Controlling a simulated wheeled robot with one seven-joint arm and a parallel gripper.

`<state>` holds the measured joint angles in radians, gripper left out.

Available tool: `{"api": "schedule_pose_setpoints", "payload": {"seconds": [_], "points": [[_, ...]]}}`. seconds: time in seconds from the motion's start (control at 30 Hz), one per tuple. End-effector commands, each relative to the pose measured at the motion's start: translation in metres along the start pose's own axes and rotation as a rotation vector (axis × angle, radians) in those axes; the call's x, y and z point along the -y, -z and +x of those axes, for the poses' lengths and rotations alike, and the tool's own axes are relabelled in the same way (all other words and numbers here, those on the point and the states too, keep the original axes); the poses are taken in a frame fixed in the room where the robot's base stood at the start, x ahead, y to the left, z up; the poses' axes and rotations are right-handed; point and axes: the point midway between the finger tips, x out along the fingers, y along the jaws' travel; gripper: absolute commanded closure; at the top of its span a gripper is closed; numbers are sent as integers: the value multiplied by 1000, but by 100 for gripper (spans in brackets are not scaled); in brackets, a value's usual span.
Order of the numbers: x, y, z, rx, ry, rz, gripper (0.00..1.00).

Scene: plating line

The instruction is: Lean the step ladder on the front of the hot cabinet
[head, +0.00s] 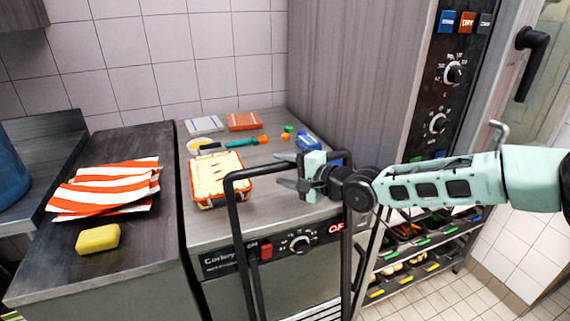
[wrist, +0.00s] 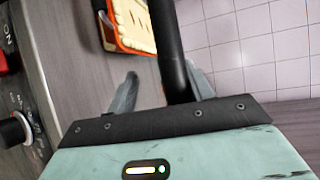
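The step ladder (head: 240,235) is a black tube frame with a rounded top loop. It stands in front of the low cabinet marked "Corley" (head: 218,268), which has a knob and a red display, and its loop rises above the worktop. Whether it touches the cabinet cannot be told. My gripper (head: 282,171) is at the top of the loop, fingers spread. In the wrist view, a black ladder tube (wrist: 168,45) passes between the fingers of my gripper (wrist: 160,76), close to the right finger, with a gap at the left one. The ladder's feet are out of view.
A sandwich on an orange-rimmed tray (head: 199,203) sits on the worktop, with several small items behind. Left are a striped cloth (head: 108,186) and a yellow sponge (head: 98,239).

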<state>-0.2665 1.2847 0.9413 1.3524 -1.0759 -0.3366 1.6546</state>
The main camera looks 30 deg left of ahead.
Motion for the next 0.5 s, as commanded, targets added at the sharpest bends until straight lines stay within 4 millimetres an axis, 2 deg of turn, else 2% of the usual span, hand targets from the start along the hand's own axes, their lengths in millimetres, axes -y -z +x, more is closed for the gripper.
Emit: {"api": "schedule_pose_setpoints", "payload": {"seconds": [0.33, 0.5], "points": [[-10, -1, -1, 2, -15, -2, 53], [-8, 2, -16, 0, -12, 0, 53]]}}
